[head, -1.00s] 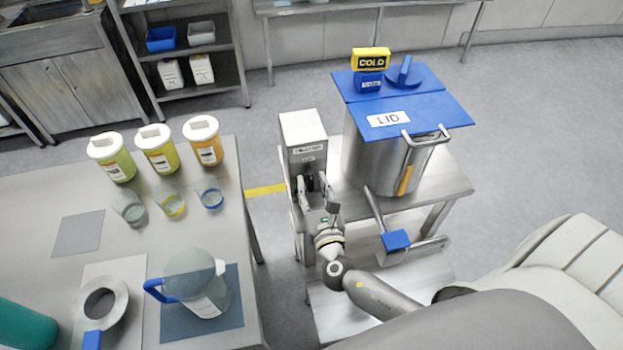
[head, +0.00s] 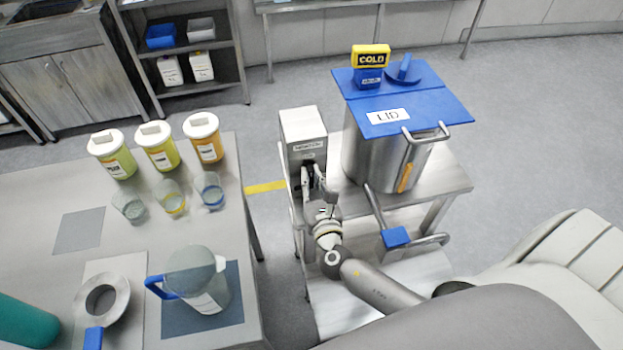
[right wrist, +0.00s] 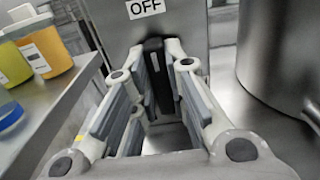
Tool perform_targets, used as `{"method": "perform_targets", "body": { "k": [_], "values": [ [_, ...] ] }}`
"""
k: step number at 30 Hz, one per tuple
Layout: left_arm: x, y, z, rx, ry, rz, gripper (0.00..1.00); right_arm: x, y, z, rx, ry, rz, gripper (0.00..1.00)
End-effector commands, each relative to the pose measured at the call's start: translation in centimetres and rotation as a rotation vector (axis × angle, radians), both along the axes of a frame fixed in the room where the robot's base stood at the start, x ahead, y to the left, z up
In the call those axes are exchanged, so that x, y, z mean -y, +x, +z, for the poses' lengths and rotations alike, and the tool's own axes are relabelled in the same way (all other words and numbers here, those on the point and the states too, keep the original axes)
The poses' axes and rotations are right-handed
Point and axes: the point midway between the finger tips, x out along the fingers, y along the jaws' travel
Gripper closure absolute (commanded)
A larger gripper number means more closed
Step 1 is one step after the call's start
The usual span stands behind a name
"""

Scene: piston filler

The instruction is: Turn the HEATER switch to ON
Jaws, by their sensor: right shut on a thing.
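The heater box (head: 303,130) is a grey metal box on the steel stand, left of the big pot. In the right wrist view its face (right wrist: 190,25) bears an "OFF" label (right wrist: 146,8). Below that label is a dark upright switch handle (right wrist: 156,75). My right gripper (head: 313,178) is at the front of the box. In the right wrist view its fingers (right wrist: 160,85) stand on both sides of the handle, shut on it. The handle's lower end is hard to make out. My left gripper is in no view.
A steel pot (head: 372,150) with a blue lid (head: 440,108) and a yellow "COLD" sign (head: 370,55) stands close on the right. A blue-ended valve lever (head: 396,237) juts out near my right arm. The left table (head: 30,200) holds tubs, beakers and a jug (head: 195,275).

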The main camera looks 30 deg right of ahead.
Motion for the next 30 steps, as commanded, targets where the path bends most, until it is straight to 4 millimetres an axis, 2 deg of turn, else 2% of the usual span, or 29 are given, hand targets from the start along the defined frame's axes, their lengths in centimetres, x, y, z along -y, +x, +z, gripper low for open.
{"method": "perform_targets", "body": {
  "k": [11, 30],
  "values": [
    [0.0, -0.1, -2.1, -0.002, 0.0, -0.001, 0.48, 0.1, -0.1, -0.4, 0.044, 0.165, 0.0, 1.0],
    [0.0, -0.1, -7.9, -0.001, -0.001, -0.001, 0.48, 0.5, -0.2, -0.7, 0.194, 0.745, -0.001, 1.0]
  ]
}}
